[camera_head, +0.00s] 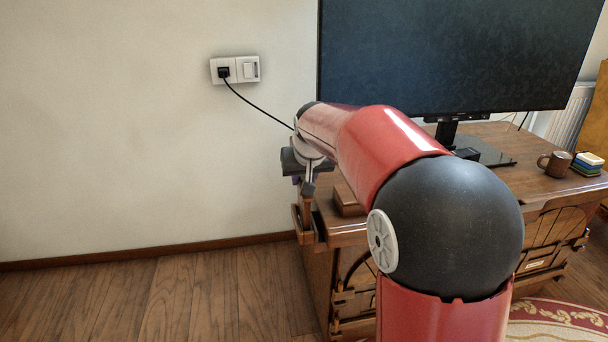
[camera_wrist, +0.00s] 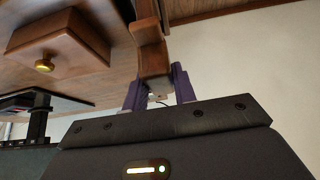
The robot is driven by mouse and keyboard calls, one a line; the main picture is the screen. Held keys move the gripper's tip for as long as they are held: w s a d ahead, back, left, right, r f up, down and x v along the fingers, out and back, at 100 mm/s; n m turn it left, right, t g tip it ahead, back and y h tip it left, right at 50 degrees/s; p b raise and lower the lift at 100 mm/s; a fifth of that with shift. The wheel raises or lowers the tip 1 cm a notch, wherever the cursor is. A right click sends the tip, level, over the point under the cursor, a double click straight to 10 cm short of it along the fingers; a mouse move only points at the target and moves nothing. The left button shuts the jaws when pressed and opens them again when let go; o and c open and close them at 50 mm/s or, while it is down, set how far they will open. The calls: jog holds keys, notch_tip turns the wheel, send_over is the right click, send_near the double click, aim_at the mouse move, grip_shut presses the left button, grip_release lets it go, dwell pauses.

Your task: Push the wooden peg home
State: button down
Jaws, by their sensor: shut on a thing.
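My gripper (camera_wrist: 160,88) shows in the wrist view with its two purple fingers on either side of a brown wooden piece, which appears to be the wooden peg (camera_wrist: 154,62). The fingers are shut on it. The peg meets a wooden part (camera_wrist: 146,22) at the desk's edge; I cannot tell how deep it sits. In the head view my gripper (camera_head: 307,187) points down over the left end of the wooden desk (camera_head: 480,150). The peg (camera_head: 306,208) is small there, below the fingers, and partly hard to tell from the wooden bracket (camera_head: 301,228) around it.
A small wooden box with a brass knob (camera_wrist: 45,65) sits on the desktop near the peg. A large monitor (camera_head: 450,60) stands behind my arm. The floor left of the desk is clear.

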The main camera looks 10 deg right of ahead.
aim_at(304, 204)
jog(key=shift+f+b, duration=3)
jog(key=shift+f, duration=1)
jog(key=c, duration=1.1)
grip_release()
jog(key=shift+o, duration=0.2)
jog(key=p+v, duration=0.1)
jog(key=v, duration=0.7)
jog(key=shift+w, duration=0.1)
jog(key=s+d+f+g+p, duration=0.1)
jog(key=s+p, duration=0.5)
jog(key=s, duration=2.3)
jog(key=shift+s+d+f+p, duration=0.2)
jog(key=shift+s+d+p, duration=0.15)
